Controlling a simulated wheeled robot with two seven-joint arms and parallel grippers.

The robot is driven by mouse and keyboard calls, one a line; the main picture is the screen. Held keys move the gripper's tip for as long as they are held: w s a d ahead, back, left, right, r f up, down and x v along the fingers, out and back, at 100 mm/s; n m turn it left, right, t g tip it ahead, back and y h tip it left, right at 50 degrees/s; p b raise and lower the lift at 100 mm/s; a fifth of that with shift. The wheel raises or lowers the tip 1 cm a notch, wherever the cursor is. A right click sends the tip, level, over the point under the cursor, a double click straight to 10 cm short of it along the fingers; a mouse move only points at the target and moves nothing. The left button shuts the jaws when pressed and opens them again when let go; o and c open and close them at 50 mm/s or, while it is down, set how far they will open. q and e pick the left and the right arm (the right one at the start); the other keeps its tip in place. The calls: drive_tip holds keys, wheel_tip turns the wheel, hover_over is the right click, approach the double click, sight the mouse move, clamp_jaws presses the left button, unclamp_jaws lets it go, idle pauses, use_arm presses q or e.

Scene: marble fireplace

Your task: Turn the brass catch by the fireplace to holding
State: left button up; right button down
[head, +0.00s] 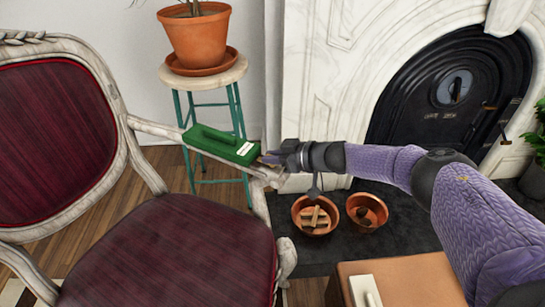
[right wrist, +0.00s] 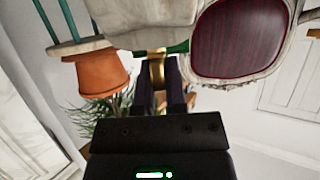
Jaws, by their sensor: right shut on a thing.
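A green block-like thing (head: 220,145) with a raised handle and a white label lies along the armrest of the chair. My right gripper (head: 272,160) is at its near right end, shut on a small brass part. In the right wrist view the brass part (right wrist: 157,70) shows between my fingers, with green behind it; the fingers hide some of it. The black fireplace door (head: 445,95) stands at the right, with small brass pieces (head: 505,141) on a dark bracket at its right side. My left gripper is out of view.
The red-seated chair (head: 170,260) fills the left. A stool (head: 205,80) with a potted plant (head: 198,38) stands behind the green thing. Two terracotta bowls (head: 315,214) (head: 367,211) sit on the dark hearth. A brown box top (head: 405,280) is at the bottom.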

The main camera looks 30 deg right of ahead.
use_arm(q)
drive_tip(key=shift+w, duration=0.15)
use_arm(e)
drive_tip(key=shift+d, duration=0.1)
drive_tip(key=c, duration=0.7)
unclamp_jaws()
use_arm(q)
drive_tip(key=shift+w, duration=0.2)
use_arm(e)
drive_tip(key=shift+s+d+r+p, duration=0.1)
drive_tip(key=shift+s+r+p, duration=0.15)
drive_tip(key=shift+p, duration=0.1)
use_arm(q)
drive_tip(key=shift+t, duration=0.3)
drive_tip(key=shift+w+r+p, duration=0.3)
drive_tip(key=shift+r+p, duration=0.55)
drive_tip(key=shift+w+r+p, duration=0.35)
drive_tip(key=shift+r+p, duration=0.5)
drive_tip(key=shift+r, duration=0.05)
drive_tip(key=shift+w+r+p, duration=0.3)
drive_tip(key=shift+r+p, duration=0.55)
use_arm(e)
drive_tip(key=shift+v, duration=4.5)
